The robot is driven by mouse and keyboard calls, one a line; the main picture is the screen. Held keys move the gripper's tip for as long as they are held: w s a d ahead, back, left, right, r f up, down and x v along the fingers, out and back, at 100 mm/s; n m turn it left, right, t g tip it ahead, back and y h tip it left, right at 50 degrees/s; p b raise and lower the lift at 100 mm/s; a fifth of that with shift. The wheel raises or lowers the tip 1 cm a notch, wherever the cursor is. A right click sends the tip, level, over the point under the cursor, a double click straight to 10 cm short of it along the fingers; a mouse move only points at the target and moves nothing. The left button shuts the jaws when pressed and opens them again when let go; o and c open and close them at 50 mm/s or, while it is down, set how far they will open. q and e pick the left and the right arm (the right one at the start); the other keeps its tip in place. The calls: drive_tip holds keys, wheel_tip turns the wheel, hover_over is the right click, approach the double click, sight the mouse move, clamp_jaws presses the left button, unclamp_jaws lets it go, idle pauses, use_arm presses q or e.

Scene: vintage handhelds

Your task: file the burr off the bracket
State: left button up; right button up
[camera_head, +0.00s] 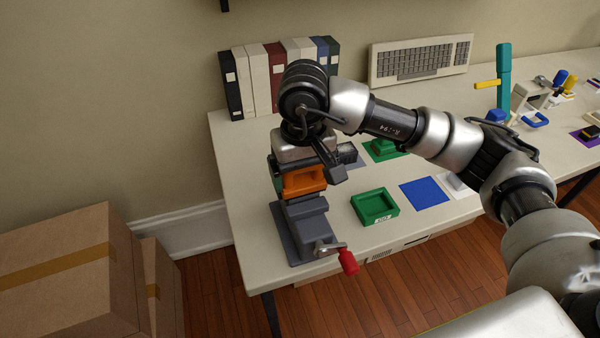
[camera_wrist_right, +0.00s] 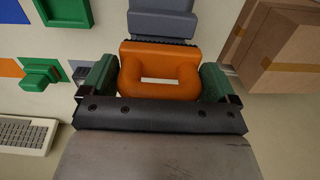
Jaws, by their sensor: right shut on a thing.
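My right gripper (camera_wrist_right: 157,84) is shut on an orange file block (camera_wrist_right: 158,60) with a looped handle. Its green-padded fingers are at both sides of the handle. A dark toothed strip shows along the block's far edge, beside the blue-grey vise (camera_wrist_right: 163,20). In the head view the orange block (camera_head: 303,181) is under my right wrist, just above and behind the vise's front jaw (camera_head: 305,208). I cannot tell whether it touches anything there. The vise has a red crank handle (camera_head: 348,261). I cannot make out the bracket or its burr. My left gripper is not in view.
A green tray (camera_head: 362,207), a blue mat (camera_head: 424,193) and a green handled block (camera_head: 384,148) lie right of the vise. Binders (camera_head: 262,80) and a keyboard (camera_head: 420,60) stand behind. A teal post (camera_head: 503,80) is farther right. Cardboard boxes (camera_head: 70,280) are left of the table.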

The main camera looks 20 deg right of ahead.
drive_tip(key=shift+r+p, duration=1.35)
drive_tip(key=shift+r, duration=1.65)
drive_tip(key=shift+f, duration=0.1)
